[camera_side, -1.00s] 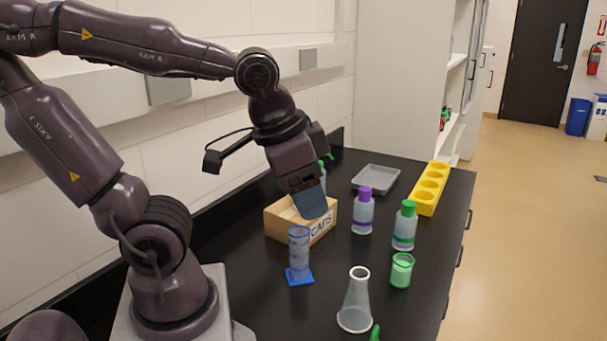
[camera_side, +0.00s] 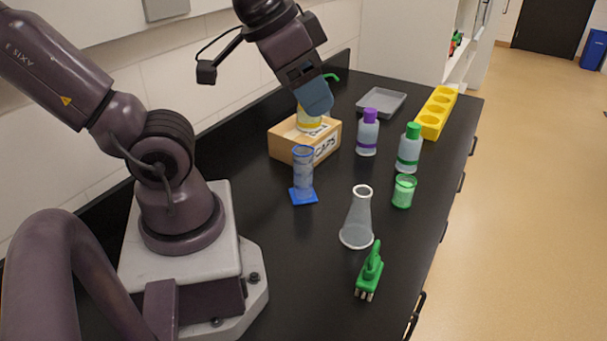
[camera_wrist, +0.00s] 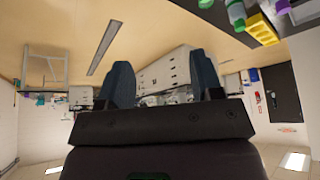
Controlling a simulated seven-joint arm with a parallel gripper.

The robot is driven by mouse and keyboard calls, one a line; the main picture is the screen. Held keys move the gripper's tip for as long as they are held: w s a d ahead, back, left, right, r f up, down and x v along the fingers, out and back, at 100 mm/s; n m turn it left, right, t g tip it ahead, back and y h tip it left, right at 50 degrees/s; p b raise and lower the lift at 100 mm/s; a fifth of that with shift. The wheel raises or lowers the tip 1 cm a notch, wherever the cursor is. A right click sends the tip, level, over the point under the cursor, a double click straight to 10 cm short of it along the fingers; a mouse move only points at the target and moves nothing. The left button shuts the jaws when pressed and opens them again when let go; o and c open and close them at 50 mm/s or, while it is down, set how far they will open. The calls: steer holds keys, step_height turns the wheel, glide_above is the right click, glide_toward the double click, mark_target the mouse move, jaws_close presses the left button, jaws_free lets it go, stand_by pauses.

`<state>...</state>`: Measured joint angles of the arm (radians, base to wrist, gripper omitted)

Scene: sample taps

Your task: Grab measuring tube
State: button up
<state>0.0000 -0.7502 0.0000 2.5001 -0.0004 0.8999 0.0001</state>
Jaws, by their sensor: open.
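The measuring tube (camera_side: 303,172), a clear blue-tinted cylinder with a blue rim and square blue foot, stands upright on the black bench in the side view. It is in front of a cardboard box (camera_side: 283,145) marked CAPS. My gripper (camera_side: 315,100) is above and behind the tube in the picture, apart from it, its blue-grey fingers overlapping a yellow-banded bottle (camera_side: 308,122). In the wrist view, my gripper (camera_wrist: 161,78) has its two fingers spread with nothing held between them. The tube cannot be made out there.
Purple-capped (camera_side: 367,133) and green-capped (camera_side: 409,150) bottles, a grey tray (camera_side: 381,102) and a yellow rack (camera_side: 437,112) are further back.

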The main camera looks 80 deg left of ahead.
steer(key=shift+o, duration=0.4)
steer(key=shift+o, duration=1)
